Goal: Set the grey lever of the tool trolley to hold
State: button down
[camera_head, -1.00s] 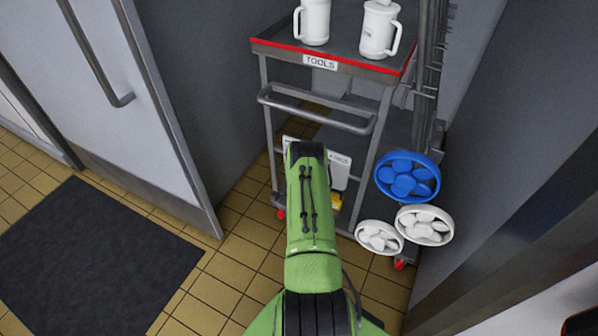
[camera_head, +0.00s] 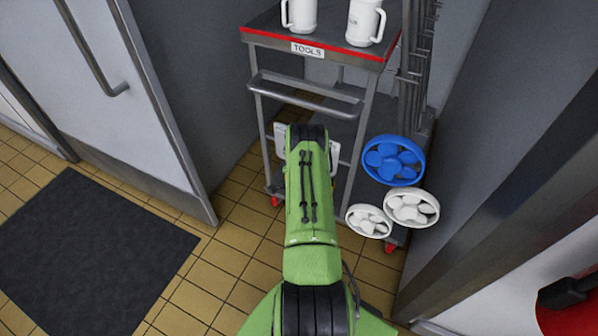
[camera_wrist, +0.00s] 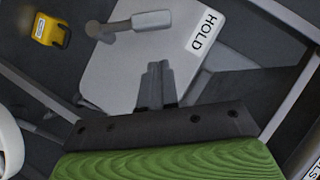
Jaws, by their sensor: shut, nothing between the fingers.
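The tool trolley (camera_head: 270,37) stands ahead in the head view, with a red-edged top and a TOOLS label. In the wrist view a pale plate (camera_wrist: 115,75) carries a HOLD label (camera_wrist: 203,32). The grey lever (camera_wrist: 152,20) has its pivot at the plate's upper left, and its thick handle points right, towards the label's side. My gripper (camera_wrist: 155,68) is shut and empty in front of the plate, below the lever in the picture and apart from it in the image. In the head view my arm hides the lever and most of the plate.
White mugs (camera_head: 364,22) stand on the trolley top. A blue handwheel (camera_head: 393,161) and white handwheels (camera_head: 411,207) are close on the right. A yellow object (camera_wrist: 50,30) lies left of the plate. A grey door (camera_head: 150,110) is at left, above a dark mat (camera_head: 90,250).

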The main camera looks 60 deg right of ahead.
jog(key=p+v, duration=0.1)
jog(key=v, duration=0.5)
jog(key=shift+s, duration=0.15)
jog(key=shift+r, duration=0.1)
